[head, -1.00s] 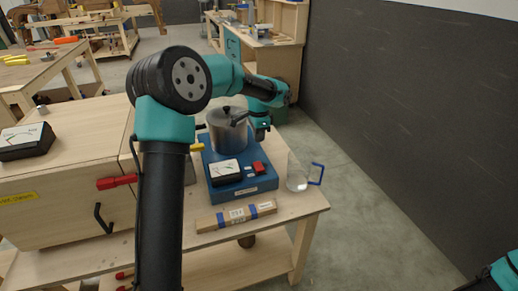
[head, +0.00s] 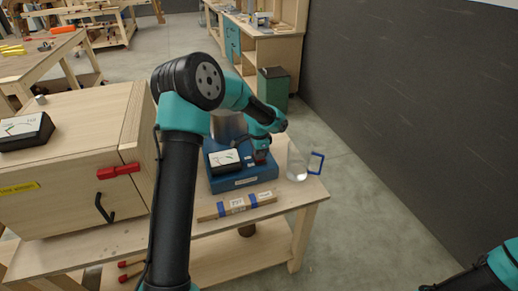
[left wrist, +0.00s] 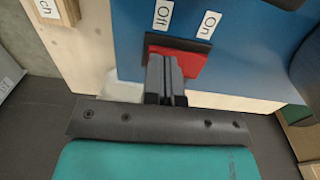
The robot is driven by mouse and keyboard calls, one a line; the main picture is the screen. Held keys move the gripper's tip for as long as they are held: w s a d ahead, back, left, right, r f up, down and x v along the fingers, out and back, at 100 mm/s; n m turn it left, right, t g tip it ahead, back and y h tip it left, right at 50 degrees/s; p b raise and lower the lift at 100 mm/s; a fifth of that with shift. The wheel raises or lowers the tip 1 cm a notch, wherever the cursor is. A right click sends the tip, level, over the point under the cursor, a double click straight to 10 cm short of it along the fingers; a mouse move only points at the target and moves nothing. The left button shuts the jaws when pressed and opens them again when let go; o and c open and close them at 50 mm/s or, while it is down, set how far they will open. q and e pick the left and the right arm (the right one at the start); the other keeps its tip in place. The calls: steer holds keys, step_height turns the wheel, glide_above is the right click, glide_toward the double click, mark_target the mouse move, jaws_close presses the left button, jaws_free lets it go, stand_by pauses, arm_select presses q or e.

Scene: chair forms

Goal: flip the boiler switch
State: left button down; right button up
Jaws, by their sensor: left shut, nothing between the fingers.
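The boiler is a blue base (head: 245,177) with a metal pot (head: 228,127) and a white-faced gauge (head: 225,158). In the left wrist view the red switch (left wrist: 192,63) sits in a dark frame on the blue panel, between me and the labels "Off" (left wrist: 163,13) and "On" (left wrist: 209,24). My left gripper (left wrist: 166,62) is shut and empty, its fingertips over the left, "Off" side of the red switch. Whether they touch it I cannot tell. In the head view my left gripper (head: 260,157) hides most of the switch. My right gripper is out of view.
A clear jug (head: 297,168) with a blue handle stands right of the boiler. A wooden strip with blue bands (head: 237,204) lies in front. A dark wall (head: 400,110) is at right.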

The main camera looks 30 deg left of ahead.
arm_select(q)
steer(key=shift+f, duration=0.15)
steer(key=shift+s+f, duration=0.1)
steer(key=shift+f, duration=0.1)
stand_by(0.4)
steer(key=shift+w+a+r, duration=0.35)
steer(key=shift+w+a, duration=0.15)
steer(key=shift+a, duration=0.05)
steer(key=shift+r, duration=0.1)
step_height(320, 180, up, 14)
steer(key=shift+w+a, duration=0.2)
stand_by(0.5)
